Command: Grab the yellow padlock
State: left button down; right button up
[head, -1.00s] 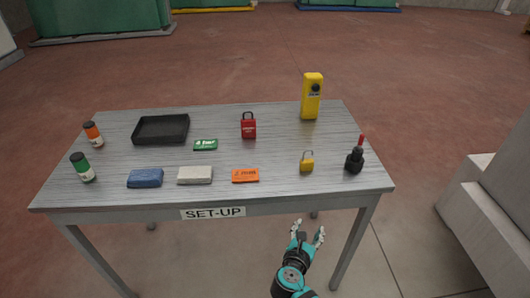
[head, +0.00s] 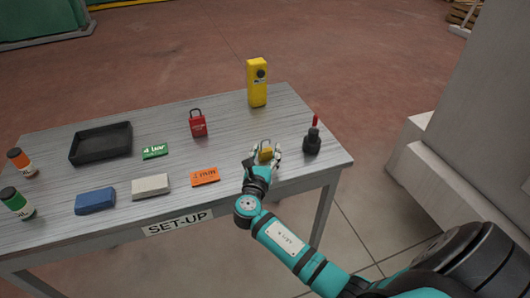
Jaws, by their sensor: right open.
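The yellow padlock (head: 265,154) stands on the front right part of the grey table (head: 240,122). My right gripper (head: 264,157) is at the padlock, with its fingers open on either side of it. The gripper partly hides the padlock's lower part, and I cannot tell whether a finger touches it. My left gripper does not show.
A black bottle with a red tip (head: 313,140) stands close to the right of my gripper. An orange block (head: 205,177) lies to the left. A red padlock (head: 198,124) and a yellow device (head: 257,83) stand farther back. A black tray (head: 101,144) is at left.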

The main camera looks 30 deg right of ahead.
jog(key=x, duration=0.6)
jog(key=shift+w+d+f, duration=0.1)
jog(key=shift+w+d, duration=0.05)
jog(key=shift+d, duration=0.05)
jog(key=shift+c, duration=0.4)
jog(key=shift+a, duration=0.1)
grip_shut()
